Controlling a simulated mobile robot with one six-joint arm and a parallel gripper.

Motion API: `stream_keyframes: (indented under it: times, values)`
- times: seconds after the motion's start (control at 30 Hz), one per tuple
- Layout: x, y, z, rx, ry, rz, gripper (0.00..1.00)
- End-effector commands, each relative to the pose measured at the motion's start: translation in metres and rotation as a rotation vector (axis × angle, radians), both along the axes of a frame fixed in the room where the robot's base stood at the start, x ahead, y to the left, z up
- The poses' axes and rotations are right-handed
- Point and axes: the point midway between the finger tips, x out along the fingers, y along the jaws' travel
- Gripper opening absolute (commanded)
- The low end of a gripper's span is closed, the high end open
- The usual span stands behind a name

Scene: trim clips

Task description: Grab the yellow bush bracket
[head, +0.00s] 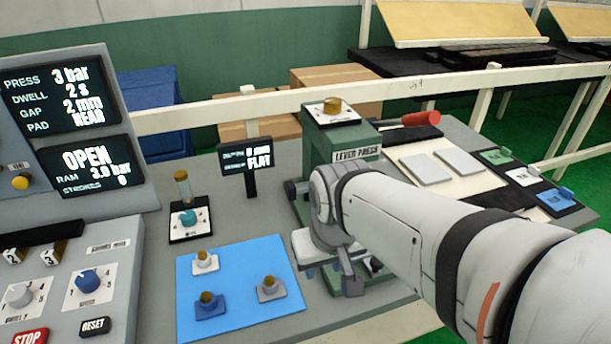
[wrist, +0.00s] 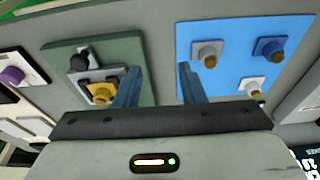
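A yellow bracket-like part (wrist: 100,93) sits in a dark and grey holder on the green press base (wrist: 120,53) in the wrist view. Whether it carries a bush is too small to tell. In the head view my arm hides it. My gripper (wrist: 158,70) is open, its two blue-grey fingers apart with nothing between them. The fingers lie between the yellow part and the blue mat, the left finger overlapping the press base. On the blue mat (head: 240,324) stand a white bracket (head: 204,264), a blue bracket (head: 210,308) and a grey bracket (head: 270,291), each with a brass-coloured bush.
The green lever press (head: 325,145) with its red handle (head: 420,118) stands beside my arm. A small black sign (head: 246,160) and a stand with a teal knob (head: 189,218) are left of it. Control panels fill the left side. A pale rail (head: 240,111) runs behind.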

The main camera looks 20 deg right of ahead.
Motion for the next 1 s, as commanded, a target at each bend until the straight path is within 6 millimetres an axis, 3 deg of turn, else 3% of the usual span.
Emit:
stream_keyframes:
  times: [0.1, 0.3, 0.5, 0.7, 1.0]
  values:
    - [0.0, 0.0, 0.0, 0.0, 0.0, 0.0, 0.37]
    - [0.013, -0.007, 0.011, 0.007, 0.022, -0.06, 0.54]
    - [0.057, -0.043, 0.032, 0.038, 0.095, -0.302, 0.54]
    - [0.1, -0.084, 0.032, 0.068, 0.166, -0.561, 0.54]
    - [0.123, -0.118, 0.015, 0.087, 0.214, -0.751, 0.54]
